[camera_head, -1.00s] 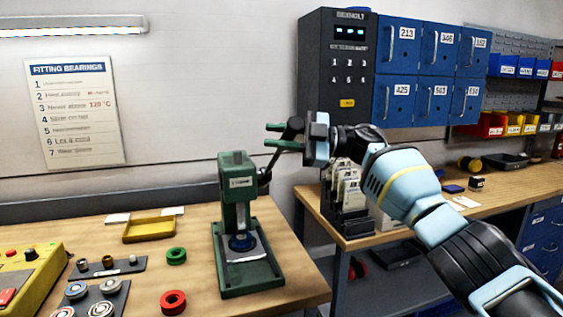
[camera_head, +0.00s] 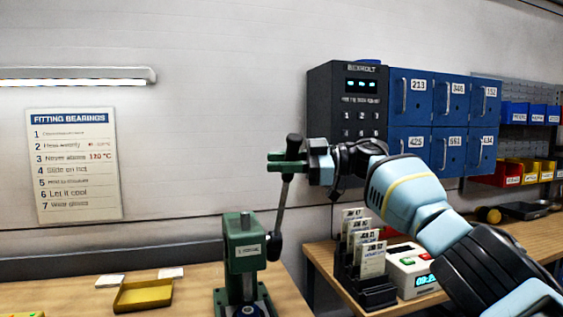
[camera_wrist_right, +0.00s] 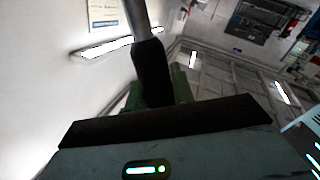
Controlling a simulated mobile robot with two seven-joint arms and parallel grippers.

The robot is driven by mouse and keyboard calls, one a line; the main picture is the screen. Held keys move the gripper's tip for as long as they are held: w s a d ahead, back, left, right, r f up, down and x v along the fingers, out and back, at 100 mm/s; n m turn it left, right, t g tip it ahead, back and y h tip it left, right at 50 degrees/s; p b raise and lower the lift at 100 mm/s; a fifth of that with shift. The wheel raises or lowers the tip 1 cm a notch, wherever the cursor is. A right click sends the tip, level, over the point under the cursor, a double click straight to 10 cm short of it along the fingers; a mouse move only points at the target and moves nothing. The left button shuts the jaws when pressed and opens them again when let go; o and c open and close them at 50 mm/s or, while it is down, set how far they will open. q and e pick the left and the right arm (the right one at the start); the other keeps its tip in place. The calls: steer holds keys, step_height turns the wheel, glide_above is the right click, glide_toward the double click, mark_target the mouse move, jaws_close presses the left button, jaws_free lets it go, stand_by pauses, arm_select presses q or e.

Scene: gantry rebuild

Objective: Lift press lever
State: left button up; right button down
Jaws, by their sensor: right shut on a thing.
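The green arbor press (camera_head: 245,257) stands on the wooden bench at the lower middle of the head view, its foot cut off by the picture's lower edge. Its grey lever (camera_head: 281,212) rises steeply from the press's right side, leaning slightly right, to a black grip (camera_head: 294,145) at its top. My right gripper (camera_head: 288,160) is shut on the lever near that grip, its green fingers around it. In the right wrist view the lever's metal rod and a dark grip (camera_wrist_right: 153,72) show between my fingers. My left gripper is not in view.
A yellow tray (camera_head: 143,296) lies on the bench left of the press. Blue lockers (camera_head: 440,110) hang on the wall behind.

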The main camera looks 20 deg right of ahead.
steer(key=shift+d+r, duration=0.1)
steer(key=shift+r, duration=0.2)
steer(key=c, duration=1.5)
jaws_free()
steer(key=o, duration=0.3)
steer(key=shift+w+f, duration=0.2)
steer(key=shift+w, duration=0.05)
steer(key=shift+s, duration=0.1)
steer(key=v, duration=0.7)
steer(key=shift+d, duration=0.3)
steer(key=shift+s, duration=0.1)
